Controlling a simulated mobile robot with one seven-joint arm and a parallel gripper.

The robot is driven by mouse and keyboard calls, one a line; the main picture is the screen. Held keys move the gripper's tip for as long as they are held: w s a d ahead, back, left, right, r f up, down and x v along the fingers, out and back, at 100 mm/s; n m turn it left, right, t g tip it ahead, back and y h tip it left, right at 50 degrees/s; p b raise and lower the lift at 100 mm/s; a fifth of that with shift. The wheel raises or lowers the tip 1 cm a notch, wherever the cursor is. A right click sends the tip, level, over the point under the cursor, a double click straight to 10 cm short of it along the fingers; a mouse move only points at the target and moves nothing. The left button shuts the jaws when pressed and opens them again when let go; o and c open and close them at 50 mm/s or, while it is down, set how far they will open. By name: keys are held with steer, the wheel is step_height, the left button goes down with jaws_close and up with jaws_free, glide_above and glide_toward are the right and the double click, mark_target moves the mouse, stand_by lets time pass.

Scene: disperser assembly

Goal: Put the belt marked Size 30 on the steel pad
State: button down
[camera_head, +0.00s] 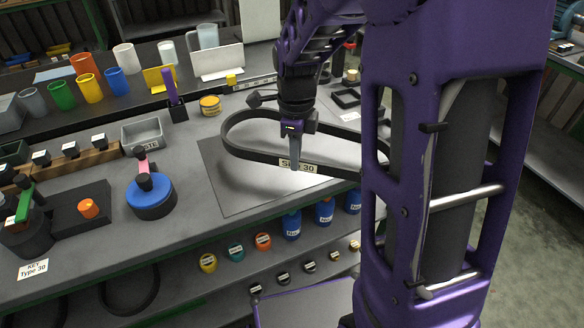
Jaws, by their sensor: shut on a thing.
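The belt marked Size 30 (257,157) is a black closed loop with a pale label on its near side. My gripper (294,160) points down and is shut on the belt's near side beside the label. The loop spans the steel pad (232,190), a grey square plate on the bench. The belt seems to be held a little above the pad, but I cannot tell whether any part touches it. Its right end passes behind my purple arm, which also hides the pad's right part.
A blue-topped round part (150,194) and a grey bin (142,133) stand left of the pad. A yellow tin (210,105) and a black tray (346,97) lie behind it. Blue bottles (291,224) stand on the shelf below.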

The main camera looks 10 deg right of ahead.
mark_target(295, 184)
steer(key=shift+f+b, duration=0.4)
steer(key=shift+f, duration=2.1)
steer(key=shift+f, duration=0.1)
steer(key=c, duration=0.9)
jaws_free()
steer(key=shift+c, duration=0.2)
step_height(295, 184, up, 12)
steer(key=shift+r+p, duration=0.15)
steer(key=shift+p, duration=1.05)
steer(key=shift+s+a, duration=0.1)
